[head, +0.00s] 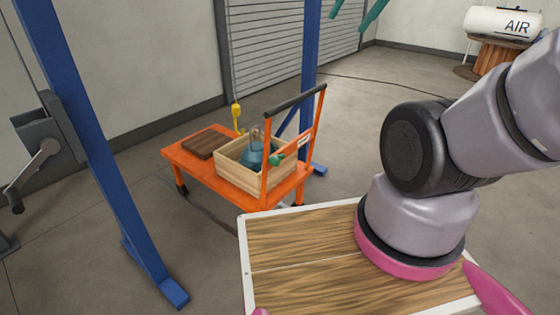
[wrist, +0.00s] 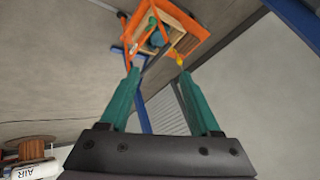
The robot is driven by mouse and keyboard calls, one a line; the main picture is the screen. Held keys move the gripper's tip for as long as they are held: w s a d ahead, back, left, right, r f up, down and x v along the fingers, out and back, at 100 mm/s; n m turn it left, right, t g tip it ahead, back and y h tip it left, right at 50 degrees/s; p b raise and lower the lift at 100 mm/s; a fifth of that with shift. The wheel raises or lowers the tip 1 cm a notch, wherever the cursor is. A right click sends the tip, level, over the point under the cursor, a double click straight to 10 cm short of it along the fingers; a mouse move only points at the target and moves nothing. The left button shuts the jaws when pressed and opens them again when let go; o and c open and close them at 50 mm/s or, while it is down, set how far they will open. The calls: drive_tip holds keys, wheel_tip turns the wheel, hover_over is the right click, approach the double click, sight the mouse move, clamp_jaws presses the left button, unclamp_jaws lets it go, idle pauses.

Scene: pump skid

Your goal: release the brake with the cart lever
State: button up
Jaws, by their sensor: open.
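The orange cart (head: 205,173) stands on the floor in the middle of the head view, with an upright push handle (head: 296,101) at its right end. A green knob (head: 276,159), which looks like the end of the cart lever, shows beside the handle frame; how the lever is set is too small to tell. The cart also shows upside down at the top of the wrist view (wrist: 197,48). My gripper (wrist: 159,74) is open and empty, its teal fingers well apart from the cart. In the head view only its fingertips (head: 353,10) show at the top edge.
The cart carries a wooden crate (head: 235,177) with a blue object (head: 252,158) inside, and a brown board (head: 204,145). A yellow hook (head: 236,110) hangs behind it.

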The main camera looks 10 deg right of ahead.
drive_tip(key=shift+w+a+f, duration=0.1)
drive_tip(key=shift+w+a, duration=0.05)
drive_tip(key=shift+w, duration=0.05)
clamp_jaws()
drive_tip(key=w+a+f+m+g+y, duration=0.25)
drive_tip(key=w+f+m+y, duration=0.3)
drive_tip(key=w+f, duration=0.75)
drive_tip(key=w+a+f+m+g+y, duration=0.2)
drive_tip(key=w+a+f+m+y, duration=0.3)
drive_tip(key=w+f, duration=0.75)
drive_tip(key=d+f+m+t+h, duration=0.1)
drive_tip(key=f+m, duration=0.4)
drive_tip(key=f, duration=0.7)
drive_tip(key=w+d+f+m+t+h, duration=0.1)
drive_tip(key=d+f+m+t, duration=0.2)
drive_tip(key=f, duration=0.9)
drive_tip(key=w+d+f+m+t+h, duration=0.1)
drive_tip(key=d+f+m+t, duration=0.2)
drive_tip(key=f, duration=0.9)
drive_tip(key=m, duration=0.3)
drive_tip(key=shift+w+f+m, duration=0.25)
drive_tip(key=shift+f+m, duration=0.1)
drive_tip(key=shift+f, duration=0.05)
drive_tip(key=shift+d, duration=0.1)
